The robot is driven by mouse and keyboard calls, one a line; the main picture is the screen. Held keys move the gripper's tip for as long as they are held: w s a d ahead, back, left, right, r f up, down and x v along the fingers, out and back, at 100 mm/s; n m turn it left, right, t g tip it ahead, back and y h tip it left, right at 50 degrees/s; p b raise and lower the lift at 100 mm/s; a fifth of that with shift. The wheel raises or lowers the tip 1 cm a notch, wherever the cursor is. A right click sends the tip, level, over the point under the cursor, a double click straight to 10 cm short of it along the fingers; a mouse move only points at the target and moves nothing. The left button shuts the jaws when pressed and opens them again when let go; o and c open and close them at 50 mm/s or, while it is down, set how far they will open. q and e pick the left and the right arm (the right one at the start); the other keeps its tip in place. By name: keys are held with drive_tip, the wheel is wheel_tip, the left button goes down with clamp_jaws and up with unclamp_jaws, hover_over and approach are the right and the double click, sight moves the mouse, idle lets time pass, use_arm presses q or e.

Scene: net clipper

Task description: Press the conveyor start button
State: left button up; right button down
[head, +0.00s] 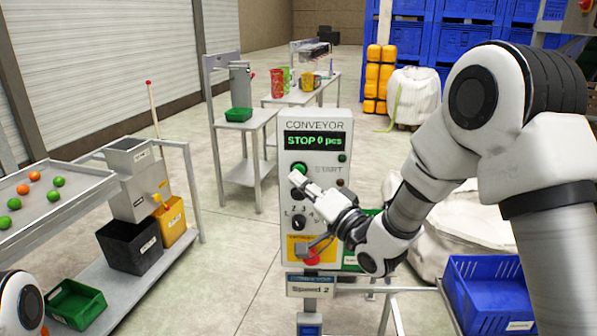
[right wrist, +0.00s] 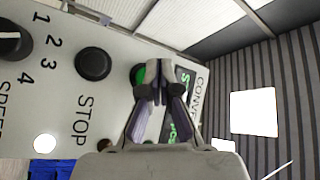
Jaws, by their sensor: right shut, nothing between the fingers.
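The conveyor control panel (head: 330,165) stands upright in the middle of the head view, its display (head: 314,141) reading "STOP 0 pcs". The green start button (head: 300,169) is below the display, beside the word START. My right gripper (head: 297,177) is shut and empty, its fingertips at the start button's lower edge. In the right wrist view the closed fingertips (right wrist: 160,72) partly cover the green button (right wrist: 138,74); whether they touch it I cannot tell. The black stop button (right wrist: 93,63) is beside it. My left gripper is out of view.
A sorting table (head: 60,205) with balls and bins is at left. A blue crate (head: 488,290) is at lower right. Floor left of the panel is clear.

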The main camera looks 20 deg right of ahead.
idle(0.8)
drive_tip(key=shift+w+d, duration=0.2)
drive_tip(key=shift+w, duration=0.2)
